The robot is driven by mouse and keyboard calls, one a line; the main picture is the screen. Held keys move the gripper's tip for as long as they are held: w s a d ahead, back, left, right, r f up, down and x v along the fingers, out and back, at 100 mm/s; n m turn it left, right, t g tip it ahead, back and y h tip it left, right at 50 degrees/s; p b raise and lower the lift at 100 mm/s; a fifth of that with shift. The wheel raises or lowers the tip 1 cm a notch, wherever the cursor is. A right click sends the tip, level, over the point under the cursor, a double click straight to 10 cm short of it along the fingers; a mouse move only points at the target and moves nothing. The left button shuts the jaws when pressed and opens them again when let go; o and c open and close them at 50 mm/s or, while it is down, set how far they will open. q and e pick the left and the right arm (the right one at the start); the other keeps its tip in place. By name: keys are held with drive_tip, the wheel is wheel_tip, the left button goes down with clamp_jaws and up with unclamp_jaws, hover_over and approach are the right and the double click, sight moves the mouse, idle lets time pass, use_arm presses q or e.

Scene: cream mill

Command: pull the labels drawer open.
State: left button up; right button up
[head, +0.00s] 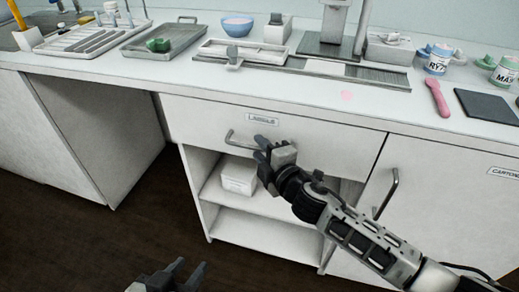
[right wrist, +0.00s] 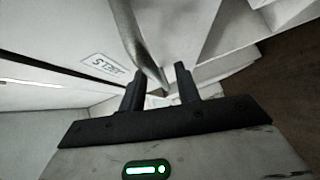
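The labels drawer (head: 330,138) is the wide white front below the counter, with a "LABELS" tag (head: 262,119); it looks flush with the cabinet. Its grey bar handle (head: 238,143) is partly hidden behind my right gripper (head: 262,151). In the right wrist view, the handle (right wrist: 134,38) runs down toward the gap between the two spread fingers of that gripper (right wrist: 158,88). The fingers are apart and not closed on the bar; whether either touches it is unclear. My left gripper (head: 184,274) is at the bottom edge, low in front of the cabinet, fingers apart and empty.
Below the drawer is an open shelf (head: 255,228) with a white box (head: 239,176). A cartons door (head: 440,215) with a vertical handle (head: 387,194) is at right. The counter (head: 180,80) holds trays, a blue bowl (head: 237,25) and jars. Dark floor (head: 100,245) is clear at left.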

drive_tip(key=shift+w+a, duration=0.25)
drive_tip(key=shift+w, duration=0.2)
clamp_jaws()
drive_tip(key=shift+s+a+f, duration=0.1)
